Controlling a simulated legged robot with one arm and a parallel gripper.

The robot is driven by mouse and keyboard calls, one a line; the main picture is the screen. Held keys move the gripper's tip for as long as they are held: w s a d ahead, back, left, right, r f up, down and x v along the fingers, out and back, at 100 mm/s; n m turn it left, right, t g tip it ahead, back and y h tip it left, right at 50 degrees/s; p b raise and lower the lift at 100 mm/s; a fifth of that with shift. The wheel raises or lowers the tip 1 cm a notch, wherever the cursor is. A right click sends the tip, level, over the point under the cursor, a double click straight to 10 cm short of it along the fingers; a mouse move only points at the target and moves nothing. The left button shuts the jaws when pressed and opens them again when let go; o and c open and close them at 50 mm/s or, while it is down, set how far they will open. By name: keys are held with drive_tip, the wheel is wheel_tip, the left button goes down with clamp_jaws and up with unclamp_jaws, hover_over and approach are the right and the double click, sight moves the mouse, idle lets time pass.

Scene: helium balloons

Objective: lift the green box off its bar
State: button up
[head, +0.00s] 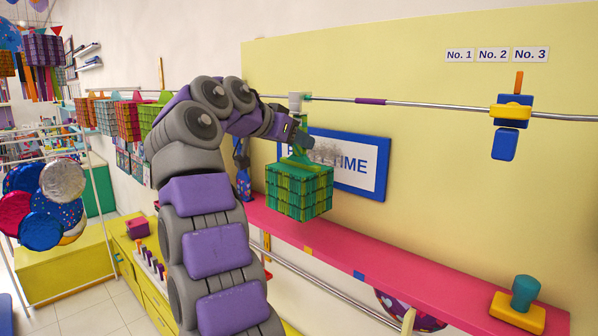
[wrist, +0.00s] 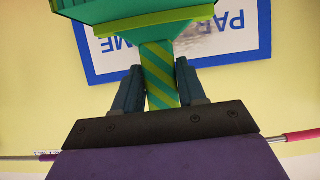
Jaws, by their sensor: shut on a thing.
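The green plaid box (head: 300,192) hangs in front of the yellow wall, below the metal bar (head: 430,106). Its green neck rises to a pale grey piece at bar height; I cannot tell whether that piece rests on the bar or is clear of it. My gripper (head: 296,140) reaches in from the left at the neck. In the wrist view my gripper (wrist: 160,82) has its two dark fingers shut on the green-striped strap of the box (wrist: 140,12). The box's underside and far side are hidden.
A blue-framed sign (head: 350,165) is on the wall behind the box. A pink shelf (head: 400,265) runs below it, with a yellow and teal object (head: 520,305) at its right end. A yellow-blue hanger (head: 510,112) is on the bar at right. Other plaid boxes (head: 128,118) hang at left.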

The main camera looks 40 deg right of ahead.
drive_tip(key=shift+c, duration=1.1)
drive_tip(key=shift+r, duration=0.2)
drive_tip(key=shift+a+r+p, duration=0.3)
drive_tip(key=shift+r+p, duration=0.25)
drive_tip(key=shift+p, duration=0.05)
drive_tip(key=shift+a, duration=0.1)
drive_tip(key=shift+a+r, duration=0.1)
drive_tip(key=shift+s+a+r, duration=0.1)
drive_tip(key=shift+a+r, duration=0.1)
drive_tip(key=shift+a, duration=0.4)
drive_tip(key=shift+a, duration=0.15)
